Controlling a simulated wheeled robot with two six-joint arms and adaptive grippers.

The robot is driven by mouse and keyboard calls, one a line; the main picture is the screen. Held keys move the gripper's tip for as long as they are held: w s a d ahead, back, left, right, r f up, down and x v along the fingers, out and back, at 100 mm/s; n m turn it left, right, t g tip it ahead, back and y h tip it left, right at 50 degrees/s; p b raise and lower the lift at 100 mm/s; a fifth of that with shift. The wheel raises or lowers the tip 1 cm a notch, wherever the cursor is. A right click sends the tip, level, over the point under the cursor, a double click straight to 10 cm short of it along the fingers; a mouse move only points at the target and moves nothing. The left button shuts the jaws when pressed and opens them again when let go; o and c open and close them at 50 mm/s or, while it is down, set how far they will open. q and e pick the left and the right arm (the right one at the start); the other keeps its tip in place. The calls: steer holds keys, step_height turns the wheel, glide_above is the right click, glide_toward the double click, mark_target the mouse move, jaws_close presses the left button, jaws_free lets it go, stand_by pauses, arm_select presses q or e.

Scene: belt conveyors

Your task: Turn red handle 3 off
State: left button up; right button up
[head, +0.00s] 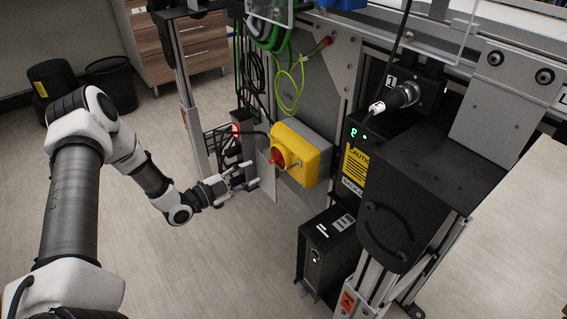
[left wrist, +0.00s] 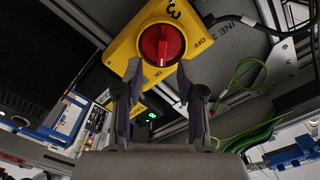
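The red handle (head: 276,157) sits on the front of a yellow switch box (head: 306,150) on the conveyor frame. In the left wrist view the red handle (left wrist: 162,44) is round with a raised bar, on a yellow plate (left wrist: 127,48) marked 3. The bar lines up with the ON label; OFF is to its right in that view. My left gripper (head: 250,176) is open and empty, apart from the handle, just left of and below it. In the left wrist view its fingers (left wrist: 159,78) are spread below the handle. My right gripper is not in view.
Green and black cables (head: 268,45) hang above and left of the box. A black unit with a caution label (head: 355,166) and a black box (head: 327,250) stand to the right. Drawers (head: 185,45) and black bins (head: 110,75) are at the back left.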

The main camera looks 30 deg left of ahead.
mark_target(271, 162)
arm_select(q)
steer(key=shift+w+d+r+b, duration=0.2)
steer(key=shift+w+d+b, duration=0.1)
steer(key=shift+w, duration=0.1)
steer(key=shift+w+d+r+b, duration=0.15)
steer(key=shift+w+d, duration=0.15)
steer(key=shift+w, duration=0.1)
steer(key=b+x, duration=0.2)
steer(key=x, duration=0.2)
steer(key=shift+w, duration=0.2)
steer(key=shift+w+d+r, duration=0.15)
steer(key=shift+w+d, duration=0.05)
steer(key=shift+w, duration=0.25)
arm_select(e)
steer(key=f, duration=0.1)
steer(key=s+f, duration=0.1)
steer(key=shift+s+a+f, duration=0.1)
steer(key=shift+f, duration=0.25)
arm_select(q)
jaws_close()
